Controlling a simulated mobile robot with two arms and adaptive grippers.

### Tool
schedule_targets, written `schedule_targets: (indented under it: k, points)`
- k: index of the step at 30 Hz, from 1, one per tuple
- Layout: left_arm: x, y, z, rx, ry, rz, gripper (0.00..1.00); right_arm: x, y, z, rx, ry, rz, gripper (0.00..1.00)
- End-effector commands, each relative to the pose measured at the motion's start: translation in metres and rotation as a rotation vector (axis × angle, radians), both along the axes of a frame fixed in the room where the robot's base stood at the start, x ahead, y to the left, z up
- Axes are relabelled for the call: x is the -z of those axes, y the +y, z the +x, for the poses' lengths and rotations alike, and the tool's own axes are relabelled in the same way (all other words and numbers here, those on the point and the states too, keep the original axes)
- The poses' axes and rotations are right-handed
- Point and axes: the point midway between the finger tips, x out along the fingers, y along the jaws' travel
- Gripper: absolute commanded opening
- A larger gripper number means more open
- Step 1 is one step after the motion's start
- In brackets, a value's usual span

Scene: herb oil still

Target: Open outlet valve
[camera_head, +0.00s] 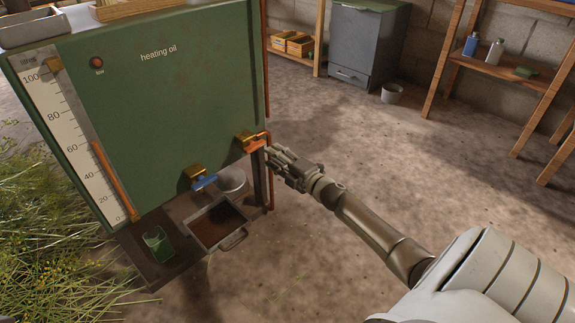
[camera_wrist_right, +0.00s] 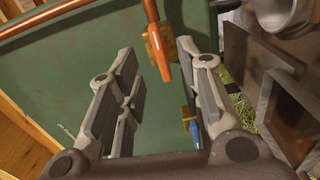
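A green tank (camera_head: 160,110) marked "heating oil" carries two brass valves low on its front. The right valve (camera_head: 247,138) has an orange-red handle (camera_head: 258,144). The lower left valve (camera_head: 195,172) has a blue handle (camera_head: 205,182). Which one is the outlet valve is not labelled. My right gripper (camera_head: 273,154) is just right of the orange-red handle. In the right wrist view my right gripper (camera_wrist_right: 160,65) is open, and the orange-red handle (camera_wrist_right: 161,50) shows between its fingers; contact cannot be told. The blue handle (camera_wrist_right: 195,132) shows farther down. My left gripper is not in view.
A copper pipe (camera_head: 264,60) runs down the tank's right edge.

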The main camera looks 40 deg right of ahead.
Motion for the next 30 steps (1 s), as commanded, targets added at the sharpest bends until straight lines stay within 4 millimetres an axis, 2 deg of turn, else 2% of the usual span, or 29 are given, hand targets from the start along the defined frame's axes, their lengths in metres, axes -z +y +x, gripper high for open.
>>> schedule_targets:
  k: [6,12,30]
  points:
    - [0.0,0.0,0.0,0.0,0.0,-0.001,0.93,0.001,-0.002,-0.031,0.0,0.002,-0.001,0.34]
    - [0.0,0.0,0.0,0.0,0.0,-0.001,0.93,0.0,-0.004,-0.046,0.001,0.001,0.0,0.34]
    - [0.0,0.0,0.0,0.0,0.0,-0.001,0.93,0.0,-0.004,-0.049,0.0,0.0,0.0,0.34]
